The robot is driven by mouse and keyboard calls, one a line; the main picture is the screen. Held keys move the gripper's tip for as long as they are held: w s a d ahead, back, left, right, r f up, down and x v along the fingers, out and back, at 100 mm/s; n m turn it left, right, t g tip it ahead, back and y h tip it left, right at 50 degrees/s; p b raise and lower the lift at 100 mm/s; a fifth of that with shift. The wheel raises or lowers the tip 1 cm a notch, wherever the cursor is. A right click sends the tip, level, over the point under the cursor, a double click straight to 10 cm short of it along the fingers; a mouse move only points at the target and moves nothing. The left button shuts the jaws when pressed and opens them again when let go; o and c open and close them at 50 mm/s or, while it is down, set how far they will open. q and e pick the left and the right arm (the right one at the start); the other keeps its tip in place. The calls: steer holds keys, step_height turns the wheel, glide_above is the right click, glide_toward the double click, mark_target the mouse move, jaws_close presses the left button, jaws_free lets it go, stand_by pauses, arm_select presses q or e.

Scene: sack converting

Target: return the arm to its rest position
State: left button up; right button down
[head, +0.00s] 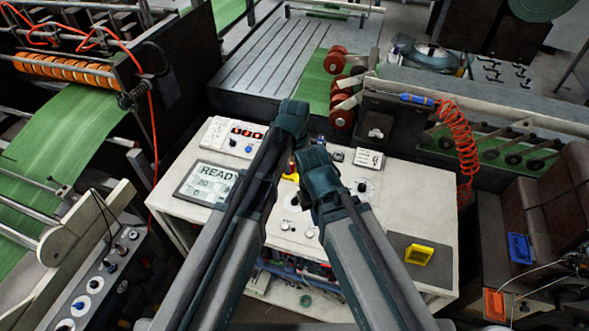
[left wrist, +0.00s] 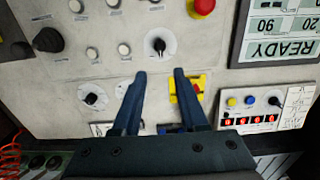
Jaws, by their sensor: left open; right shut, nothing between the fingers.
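My left arm comes in from the lower left in the head view, and its gripper (head: 293,120) is over the back part of the white control panel (head: 250,170). In the left wrist view the two blue fingers of this gripper (left wrist: 160,74) are apart and empty above the panel. A black knob (left wrist: 158,46) shows just beyond the tips. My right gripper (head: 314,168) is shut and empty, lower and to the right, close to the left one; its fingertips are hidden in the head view.
A yellow-based red switch (left wrist: 187,90) lies beside one left finger. A red button (left wrist: 202,8) and a READY display (head: 208,184) are on the panel. A coiled red hose (head: 459,135) hangs at the right.

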arm_select(q)
steer(key=shift+y, duration=0.6)
steer(key=s+a+f+b, duration=0.2)
steer(key=s+f+b, duration=0.2)
steer(key=s, duration=0.1)
steer(key=s+a+f+b, duration=0.2)
steer(key=s+f+b, duration=0.3)
steer(key=s, duration=0.1)
steer(key=s+a+f+b, duration=0.1)
steer(key=s+f+b, duration=0.3)
steer(key=s, duration=0.1)
steer(key=shift+s+a+f, duration=0.15)
steer(key=shift+s+a, duration=0.1)
steer(key=shift+a, duration=0.15)
arm_select(e)
step_height(320, 180, down, 14)
steer(key=shift+r, duration=0.25)
arm_select(q)
steer(key=shift+s+a, duration=0.1)
steer(key=shift+s, duration=0.05)
